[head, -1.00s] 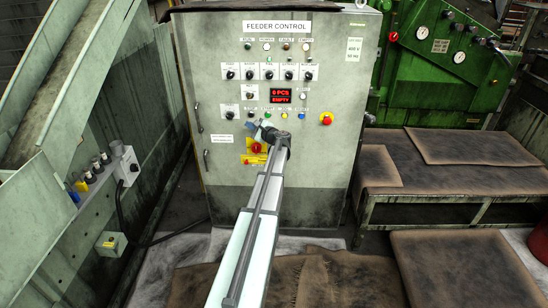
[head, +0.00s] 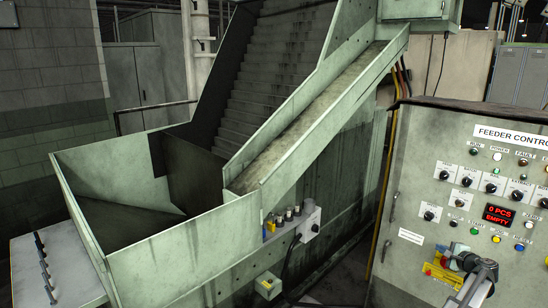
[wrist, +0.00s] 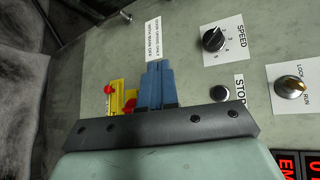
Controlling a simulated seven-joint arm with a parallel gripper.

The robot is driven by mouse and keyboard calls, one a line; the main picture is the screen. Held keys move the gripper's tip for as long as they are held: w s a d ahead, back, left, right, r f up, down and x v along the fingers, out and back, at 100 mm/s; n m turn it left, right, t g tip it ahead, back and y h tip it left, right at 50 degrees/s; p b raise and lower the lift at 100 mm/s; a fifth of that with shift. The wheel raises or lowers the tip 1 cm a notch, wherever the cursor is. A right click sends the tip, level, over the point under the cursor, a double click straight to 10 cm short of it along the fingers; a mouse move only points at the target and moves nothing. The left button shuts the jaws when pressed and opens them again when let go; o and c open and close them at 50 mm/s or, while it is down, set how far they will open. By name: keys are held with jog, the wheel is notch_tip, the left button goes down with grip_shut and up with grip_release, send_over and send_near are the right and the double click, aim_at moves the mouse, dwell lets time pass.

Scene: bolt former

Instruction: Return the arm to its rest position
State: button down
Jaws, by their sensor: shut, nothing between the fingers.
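My gripper (head: 443,250) is at the lower right of the head view, in front of the feeder control cabinet (head: 408,180). In the wrist view its blue fingers (wrist: 155,85) are together with nothing between them. The fingers appear close to the cabinet face; I cannot tell the exact gap. A yellow plate with a red knob (wrist: 108,89) shows beside the fingers in the wrist view, partly hidden by the gripper. The yellow plate (head: 436,273) also shows below the gripper in the head view.
The panel bears knobs, lamps and a red display (head: 499,215) reading 0 PCS EMPTY. Left of the cabinet stands a pale green hopper (head: 170,255) with a sloping chute (head: 310,130). A small switch box (head: 267,286) sits on its side. A narrow floor gap separates them.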

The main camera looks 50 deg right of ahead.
jog(key=s+a+f+n+g+y, duration=0.2)
jog(key=a+f+n+g+y, duration=0.25)
jog(key=a+f, duration=0.7)
jog(key=w+a+f+n+g+y, duration=0.25)
jog(key=w+a+f, duration=0.4)
jog(key=a, duration=0.55)
jog(key=w+a+f+n+g+y, duration=0.2)
jog(key=w+a+f+n, duration=0.4)
jog(key=a, duration=0.7)
jog(key=w+a+f+n+g+y, duration=0.2)
jog(key=w+a+f, duration=0.3)
jog(key=a+f, duration=0.5)
jog(key=w+a+f+n+g, duration=0.2)
jog(key=a+n, duration=0.1)
jog(key=a, duration=0.9)
jog(key=w+a+f+n+g, duration=0.1)
jog(key=a+n+g, duration=0.1)
jog(key=a, duration=1.1)
jog(key=s+a+f+n+g, duration=0.1)
jog(key=a+n, duration=0.1)
jog(key=a, duration=0.4)
jog(key=s+a+f+n+g+h, duration=0.1)
jog(key=s+a+n, duration=0.1)
jog(key=a, duration=0.5)
jog(key=s+a+f+n+g+h, duration=0.1)
jog(key=a+f+n, duration=0.1)
jog(key=a+n, duration=0.2)
jog(key=shift+s+a, duration=0.25)
jog(key=shift+a, duration=1.3)
